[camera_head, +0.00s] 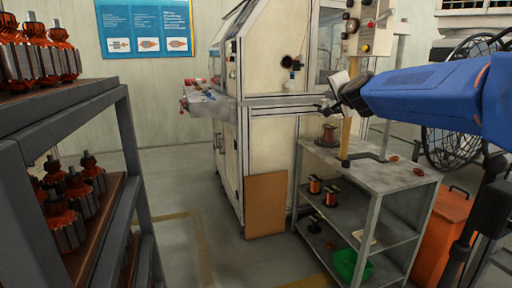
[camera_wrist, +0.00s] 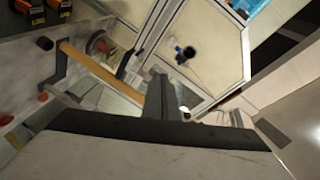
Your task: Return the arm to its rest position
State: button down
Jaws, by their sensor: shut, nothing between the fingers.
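My blue arm (camera_head: 425,92) reaches in from the right in the head view. It is held out roughly level above the grey metal shelf cart (camera_head: 385,178). My dark gripper (camera_head: 328,106) is at its left end, in front of the cream machine (camera_head: 272,60), and apart from the cart top. In the wrist view the dark fingers (camera_wrist: 158,98) are together with nothing between them. Whether a fingertip touches the machine cannot be told.
The cart holds copper wire spools (camera_head: 315,185) and a green bin (camera_head: 350,264). A yellow post (camera_head: 350,110) rises beside my gripper. An orange bin (camera_head: 440,235) stands right. A rack (camera_head: 128,120) with armatures (camera_head: 52,52) stands left. The floor (camera_head: 180,215) between is clear.

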jog(key=s+d+f+n+g, duration=0.1)
jog(key=s+f+n+g, duration=0.3)
jog(key=s+f, duration=1)
jog(key=s+d+f+n+g, duration=0.1)
jog(key=s+f+n+g, duration=0.3)
jog(key=s+f, duration=1.05)
jog(key=s+d+f+n+g, duration=0.1)
jog(key=s+f+n+g, duration=0.45)
jog(key=s, duration=1.55)
jog(key=w+a+r+m+t, duration=0.1)
jog(key=w+r+t, duration=0.45)
jog(key=w, duration=0.85)
jog(key=w+a+r+t, duration=0.1)
jog(key=w+r+t, duration=0.2)
jog(key=w+r, duration=0.8)
jog(key=w+a+r+m+t, duration=0.1)
jog(key=w+r+t, duration=0.3)
jog(key=w, duration=1.3)
jog(key=w+d+r+m+t+h, duration=0.2)
jog(key=w+d+r+h, duration=0.1)
jog(key=w, duration=0.8)
jog(key=w+d+r+m+t+h, duration=0.2)
jog(key=w+r, duration=0.4)
jog(key=w, duration=0.5)
jog(key=w+d+r+m+t+h, duration=0.3)
jog(key=w+d+r+h, duration=0.1)
jog(key=w, duration=0.8)
jog(key=shift+d+r+h, duration=0.35)
jog(key=shift+d+h, duration=0.3)
jog(key=shift+h, duration=0.65)
